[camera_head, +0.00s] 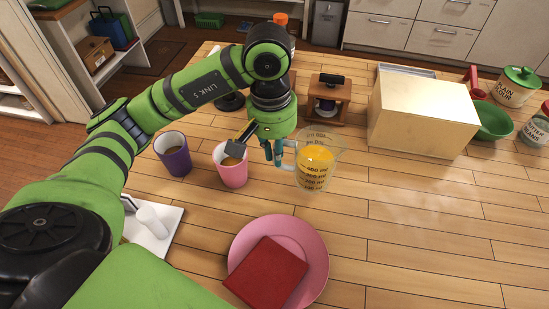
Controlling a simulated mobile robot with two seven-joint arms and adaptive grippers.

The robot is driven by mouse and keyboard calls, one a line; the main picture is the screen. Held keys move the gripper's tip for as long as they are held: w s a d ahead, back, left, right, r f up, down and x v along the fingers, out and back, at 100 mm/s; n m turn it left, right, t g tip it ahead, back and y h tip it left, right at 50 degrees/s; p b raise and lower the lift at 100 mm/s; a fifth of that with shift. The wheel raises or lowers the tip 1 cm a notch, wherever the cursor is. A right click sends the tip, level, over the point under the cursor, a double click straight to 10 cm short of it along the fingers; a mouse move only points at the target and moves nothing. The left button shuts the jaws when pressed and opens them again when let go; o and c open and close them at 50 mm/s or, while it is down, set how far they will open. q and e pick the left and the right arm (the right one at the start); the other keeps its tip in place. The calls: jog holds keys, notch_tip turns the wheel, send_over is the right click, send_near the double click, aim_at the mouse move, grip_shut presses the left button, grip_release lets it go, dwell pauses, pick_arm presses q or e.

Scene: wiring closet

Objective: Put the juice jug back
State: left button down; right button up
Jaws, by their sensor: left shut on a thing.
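The juice jug (316,165) is a clear measuring jug with dark markings and orange juice inside. It stands upright at the middle of the wooden counter, its handle on the left side. My left gripper (273,156) comes down from above at the jug's left and is shut on its handle. The fingers hide part of the handle. I cannot tell whether the jug's base touches the counter. My right gripper is not in view.
A pink cup (232,173) stands just left of the gripper, with a purple cup (173,158) beyond it. A pink plate (310,265) with a red square item (266,275) lies in front. A gold box (423,113) stands right. The counter's right front is clear.

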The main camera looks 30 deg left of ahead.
pick_arm(q)
jog(key=f, duration=0.1)
jog(key=f+p, duration=0.1)
jog(key=f, duration=0.2)
jog(key=shift+w+a+f+p, duration=0.2)
jog(key=shift+a+p, duration=0.1)
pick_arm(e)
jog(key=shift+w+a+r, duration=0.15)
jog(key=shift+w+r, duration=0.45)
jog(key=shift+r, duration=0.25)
pick_arm(q)
jog(key=shift+f+b, duration=0.15)
jog(key=shift+b, duration=0.15)
jog(key=c, duration=1.3)
grip_release()
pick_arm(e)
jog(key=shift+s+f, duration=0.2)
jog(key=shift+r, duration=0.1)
